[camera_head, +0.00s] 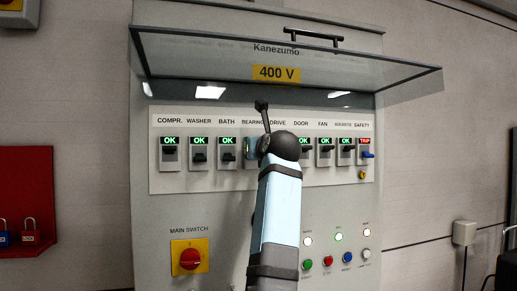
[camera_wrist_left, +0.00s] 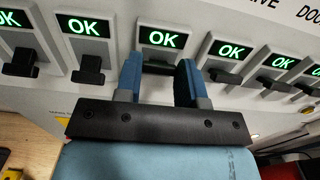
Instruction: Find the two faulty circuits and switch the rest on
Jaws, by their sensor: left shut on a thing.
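A row of breakers sits on a white panel (camera_head: 170,183) in the grey cabinet. The compressor breaker (camera_head: 169,154), washer breaker (camera_head: 199,155) and bath breaker (camera_head: 227,154) show green OK, as do the door breaker (camera_head: 304,150), fan breaker (camera_head: 325,152) and the one right of it (camera_head: 346,151). My left gripper (camera_head: 250,148) is shut on the bearing breaker's black lever (camera_wrist_left: 160,68), whose lamp reads OK in the left wrist view. My arm hides the drive breaker in the head view. My right gripper is out of view.
A raised clear cover (camera_head: 200,66) with a black handle hangs above the breakers. Below are a red and yellow main switch (camera_head: 190,257) and several push buttons (camera_head: 328,261) and lamps, one lit green. A red padlock board (camera_head: 28,170) hangs at left.

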